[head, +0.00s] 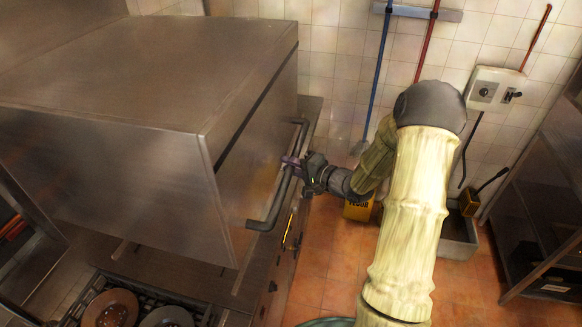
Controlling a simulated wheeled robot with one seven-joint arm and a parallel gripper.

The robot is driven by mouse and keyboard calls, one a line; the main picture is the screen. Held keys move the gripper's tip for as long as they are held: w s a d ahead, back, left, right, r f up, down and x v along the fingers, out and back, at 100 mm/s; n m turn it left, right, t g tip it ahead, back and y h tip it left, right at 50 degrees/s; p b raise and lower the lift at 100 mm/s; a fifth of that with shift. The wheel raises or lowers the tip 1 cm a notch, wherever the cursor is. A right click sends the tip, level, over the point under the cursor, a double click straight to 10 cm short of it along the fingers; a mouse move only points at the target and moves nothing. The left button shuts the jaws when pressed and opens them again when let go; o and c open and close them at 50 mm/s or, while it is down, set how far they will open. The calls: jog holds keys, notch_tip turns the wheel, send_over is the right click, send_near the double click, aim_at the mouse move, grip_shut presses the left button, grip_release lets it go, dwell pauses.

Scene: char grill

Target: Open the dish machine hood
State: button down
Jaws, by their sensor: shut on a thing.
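The dish machine hood (150,75) is a large steel box at the left in the head view. A dark bar handle (268,217) runs along its right side. My gripper (289,163) is shut on the handle near its middle, reaching in from the right. The fingertips are small in the picture and partly hidden by the bar. The hood looks lowered over the steel counter (262,272), though its lower edge is only partly visible.
Plates (110,309) sit in a rack at the bottom left. A yellow container (357,211) stands on the floor behind my arm. Blue (380,75) and red (428,40) poles hang on the tiled wall. A dark steel shelf (540,210) stands at the right. Tiled floor lies between.

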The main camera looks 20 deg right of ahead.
aim_at(275, 139)
notch_tip(275, 139, up, 8)
jog(key=p, duration=0.5)
jog(key=shift+f, duration=0.1)
jog(key=c, duration=1.3)
grip_release()
jog(key=shift+o, duration=0.2)
jog(key=shift+s+d, duration=0.45)
jog(key=b+v, duration=0.4)
jog(key=v, duration=1.2)
jog(key=shift+b, duration=0.35)
